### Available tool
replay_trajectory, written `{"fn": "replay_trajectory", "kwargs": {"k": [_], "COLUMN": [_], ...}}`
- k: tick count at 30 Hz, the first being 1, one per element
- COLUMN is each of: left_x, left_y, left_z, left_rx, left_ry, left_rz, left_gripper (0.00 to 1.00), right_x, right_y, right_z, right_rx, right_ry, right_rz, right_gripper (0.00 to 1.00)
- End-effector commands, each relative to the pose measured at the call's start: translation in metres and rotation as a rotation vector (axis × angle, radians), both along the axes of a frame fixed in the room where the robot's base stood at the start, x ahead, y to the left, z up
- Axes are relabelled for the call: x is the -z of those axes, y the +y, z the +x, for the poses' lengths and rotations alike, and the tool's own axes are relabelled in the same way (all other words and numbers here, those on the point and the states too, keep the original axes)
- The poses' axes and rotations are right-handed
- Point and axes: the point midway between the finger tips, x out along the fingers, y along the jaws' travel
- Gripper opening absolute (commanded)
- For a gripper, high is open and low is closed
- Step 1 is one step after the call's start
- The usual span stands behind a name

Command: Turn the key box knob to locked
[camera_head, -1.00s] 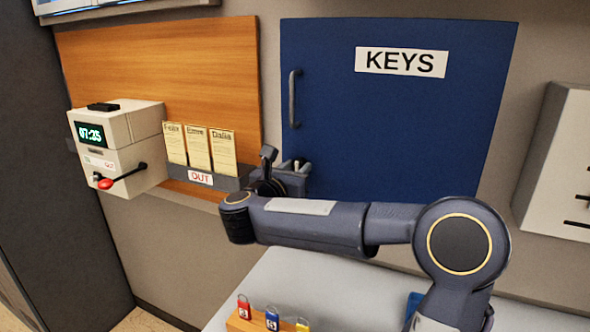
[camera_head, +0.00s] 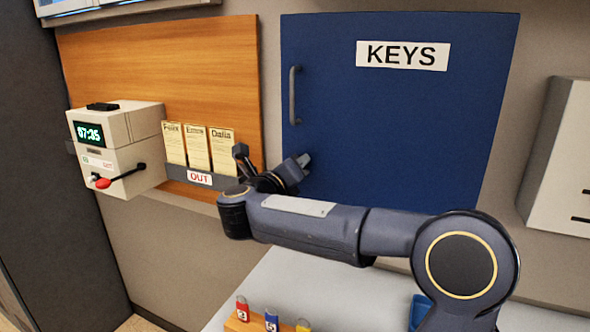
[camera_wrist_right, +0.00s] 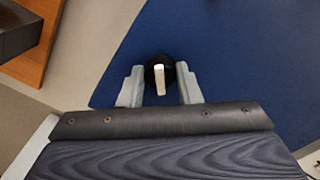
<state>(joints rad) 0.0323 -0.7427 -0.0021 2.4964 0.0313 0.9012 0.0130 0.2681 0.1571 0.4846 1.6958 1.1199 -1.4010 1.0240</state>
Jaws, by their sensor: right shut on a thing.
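The key box is a blue cabinet (camera_head: 400,130) with a white KEYS sign (camera_head: 403,56) and a vertical handle (camera_head: 294,95) at its left edge. Its round black knob with a white pointer shows in the right wrist view (camera_wrist_right: 160,82). The pointer runs up and down in that picture. My right gripper (camera_head: 282,172) is at the lower left corner of the cabinet and hides the knob in the head view. In the right wrist view its fingers (camera_wrist_right: 159,84) are on both sides of the knob, shut on it. My left gripper is not in view.
Left of the cabinet, a rack (camera_head: 192,176) with an OUT label holds three cards. A beige time clock (camera_head: 125,150) with a red-tipped lever stands further left. Colored key tags stand on a wooden holder (camera_head: 238,326) below. A pale box (camera_head: 560,165) is on the right wall.

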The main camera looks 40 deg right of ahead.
Motion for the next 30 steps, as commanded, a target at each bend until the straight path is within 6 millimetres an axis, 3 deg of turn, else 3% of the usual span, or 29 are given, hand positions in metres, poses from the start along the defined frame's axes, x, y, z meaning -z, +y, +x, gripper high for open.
{"fn": "replay_trajectory", "kwargs": {"k": [18, 30], "left_x": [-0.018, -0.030], "left_y": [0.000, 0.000], "left_z": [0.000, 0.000], "left_rx": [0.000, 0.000], "left_ry": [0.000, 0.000], "left_rz": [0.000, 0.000], "left_gripper": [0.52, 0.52], "right_x": [-0.001, 0.001], "right_y": [0.001, 0.000], "right_z": [0.001, 0.001], "right_rx": [0.000, 0.001], "right_ry": [0.510, 0.719], "right_rz": [-0.263, -0.371], "right_gripper": [0.08, 0.08]}}
